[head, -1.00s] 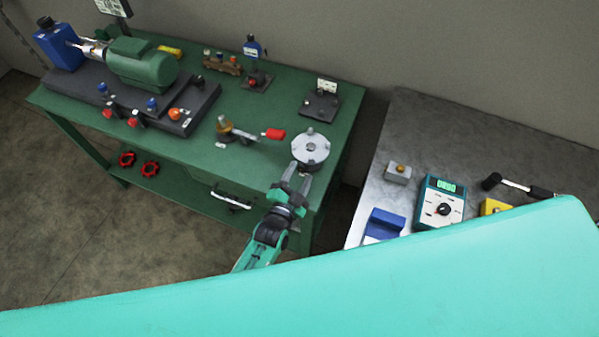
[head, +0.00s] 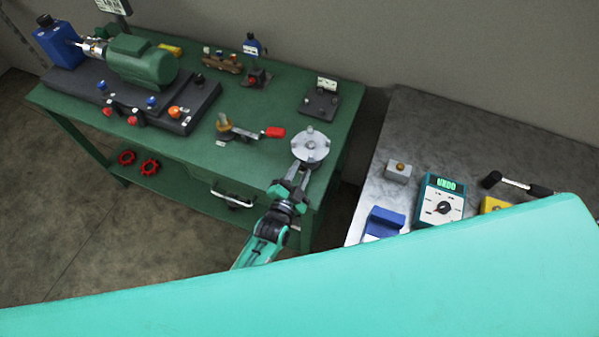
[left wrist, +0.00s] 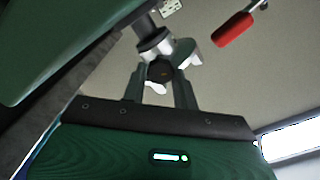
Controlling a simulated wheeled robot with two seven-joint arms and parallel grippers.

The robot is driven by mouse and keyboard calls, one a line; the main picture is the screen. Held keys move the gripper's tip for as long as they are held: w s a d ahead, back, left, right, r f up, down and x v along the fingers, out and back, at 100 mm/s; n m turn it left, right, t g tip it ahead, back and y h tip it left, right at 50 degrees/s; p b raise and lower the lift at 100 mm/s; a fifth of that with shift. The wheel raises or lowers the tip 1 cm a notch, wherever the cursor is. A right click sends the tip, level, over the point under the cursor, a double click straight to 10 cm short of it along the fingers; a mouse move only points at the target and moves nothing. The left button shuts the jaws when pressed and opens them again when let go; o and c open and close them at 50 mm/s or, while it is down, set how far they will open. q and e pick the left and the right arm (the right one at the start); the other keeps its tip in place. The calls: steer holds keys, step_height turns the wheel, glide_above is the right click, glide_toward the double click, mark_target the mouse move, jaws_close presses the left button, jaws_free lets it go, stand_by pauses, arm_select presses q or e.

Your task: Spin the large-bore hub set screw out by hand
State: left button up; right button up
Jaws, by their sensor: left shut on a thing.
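The hub is a silver-grey notched disc (head: 311,146) with a centre bore, on the right front corner of the green bench. My left gripper (head: 299,172) reaches its near side, fingers close together. In the left wrist view the fingers (left wrist: 160,82) flank a small dark round piece, which looks like the set screw (left wrist: 160,72), beneath a silver part of the hub (left wrist: 155,45). The left gripper is shut on it. The screw is too small to make out in the head view, and its threads are hidden. My right gripper is not in view.
A green motor (head: 142,62) is at the back left. A grey table (head: 380,165) to the right, across a gap, holds a teal meter (head: 440,200).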

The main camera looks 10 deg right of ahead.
arm_select(q)
steer(key=n+b, duration=0.1)
steer(key=n, duration=0.2)
steer(key=shift+f+n, duration=0.1)
steer(key=shift+n, duration=0.3)
steer(key=n+b, duration=0.1)
steer(key=n, duration=0.2)
steer(key=shift+n, duration=0.4)
steer(key=n+b, duration=0.1)
steer(key=n, duration=0.2)
steer(key=shift+n, duration=0.3)
steer(key=n+b, duration=0.1)
steer(key=n, duration=0.2)
steer(key=shift+n, duration=0.3)
steer(key=n+b, duration=0.1)
steer(key=n, duration=0.2)
steer(key=shift+a+n, duration=0.1)
steer(key=shift+n, duration=0.2)
steer(key=n+b, duration=0.2)
steer(key=n, duration=0.2)
steer(key=shift+n, duration=0.3)
steer(key=n+b, duration=0.1)
steer(key=n, duration=0.2)
steer(key=shift+n, duration=0.3)
steer(key=shift+n+b, duration=0.7)
steer(key=shift+n, duration=1)
